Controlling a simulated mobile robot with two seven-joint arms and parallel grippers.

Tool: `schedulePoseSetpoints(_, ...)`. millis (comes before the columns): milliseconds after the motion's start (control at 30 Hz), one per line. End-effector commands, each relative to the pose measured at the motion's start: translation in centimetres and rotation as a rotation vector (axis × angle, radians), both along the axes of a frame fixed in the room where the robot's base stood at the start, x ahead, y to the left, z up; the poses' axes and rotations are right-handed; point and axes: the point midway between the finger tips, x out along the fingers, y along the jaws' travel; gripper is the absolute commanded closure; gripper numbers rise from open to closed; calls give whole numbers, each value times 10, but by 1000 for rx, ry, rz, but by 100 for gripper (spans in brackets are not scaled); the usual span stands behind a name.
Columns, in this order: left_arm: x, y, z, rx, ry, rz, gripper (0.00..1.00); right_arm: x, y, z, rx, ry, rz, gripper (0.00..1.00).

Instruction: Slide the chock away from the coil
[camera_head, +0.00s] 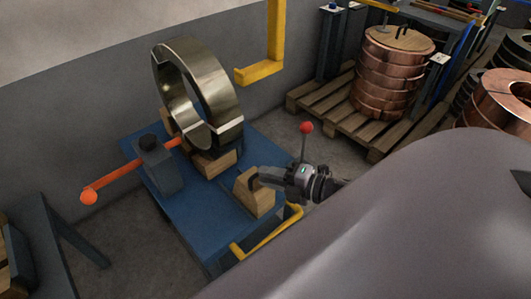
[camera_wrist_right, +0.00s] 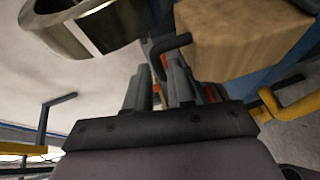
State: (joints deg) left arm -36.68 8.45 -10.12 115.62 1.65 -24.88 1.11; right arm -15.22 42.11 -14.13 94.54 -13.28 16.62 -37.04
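A wooden chock (camera_head: 259,199) with a dark bent handle sits on the blue stand (camera_head: 208,222), to the right of the coil. A gap of blue surface lies between it and the shiny metal coil (camera_head: 213,84), which stands upright. My right gripper (camera_head: 258,177) is at the chock's handle. In the right wrist view the chock (camera_wrist_right: 240,35) is close, and its handle (camera_wrist_right: 170,44) drops between the two close-set fingers (camera_wrist_right: 158,75), which look shut on it; their contact is partly hidden. The coil's lower edge (camera_wrist_right: 55,20) shows at upper left. My left gripper is not in view.
Another wooden block (camera_head: 214,163) lies under the coil. An orange bar (camera_head: 122,180) sticks out left from a grey post (camera_head: 157,168). A yellow rail (camera_head: 268,232) edges the stand's near right. A red-knobbed lever (camera_head: 306,128) rises behind my gripper. Copper coils (camera_head: 393,75) stand on a pallet behind.

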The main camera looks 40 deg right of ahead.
Motion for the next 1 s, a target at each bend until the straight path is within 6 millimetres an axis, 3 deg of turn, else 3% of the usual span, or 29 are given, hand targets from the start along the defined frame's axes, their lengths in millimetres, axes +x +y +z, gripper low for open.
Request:
schedulePoseSetpoints(300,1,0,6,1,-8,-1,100,-37,-18,6,-2,4,1,78)
schedulePoseSetpoints(500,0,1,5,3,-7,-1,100,-50,-25,9,-2,2,1,78)
schedulePoseSetpoints(1000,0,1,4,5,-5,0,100,-52,-27,10,-1,0,1,78)
